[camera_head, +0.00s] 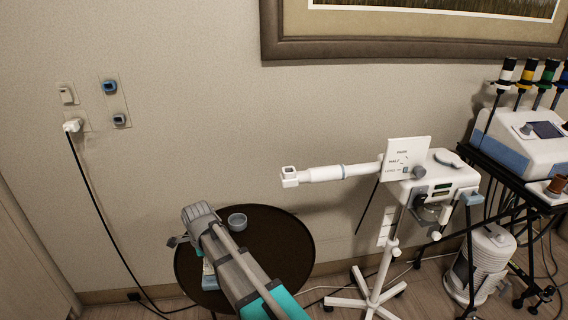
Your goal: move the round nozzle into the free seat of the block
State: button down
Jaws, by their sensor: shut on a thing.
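My grey and teal arm reaches in from the bottom edge over the round dark table. I cannot make out the round nozzle or the block for certain. A small white and blue thing (208,281) shows partly beside the arm on the table, mostly covered by it; I cannot tell what it is.
A grey cup (237,221) stands on the dark table (292,245), right of my arm. A white stand unit (430,183) holds a tube (325,174) out to the left, above the table. A black cart (500,183) carries a device at right. A cable hangs from the left wall.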

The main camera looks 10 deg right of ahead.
jog(key=shift+c, duration=0.9)
grip_release()
jog(key=shift+r, duration=0.2)
jog(key=shift+r+p, duration=3.5)
jog(key=shift+p, duration=0.3)
jog(key=shift+r, duration=0.25)
jog(key=s+d+r+n+p, duration=0.3)
jog(key=d+n, duration=0.3)
jog(key=d, duration=0.3)
jog(key=s+d+r+n+p, duration=0.3)
jog(key=d+n, duration=0.3)
jog(key=d, duration=0.3)
jog(key=s+d+r+n+p, duration=0.3)
jog(key=d+n, duration=0.3)
jog(key=d, duration=0.4)
jog(key=shift+s+r+p, duration=0.3)
jog(key=shift+s+p, duration=0.2)
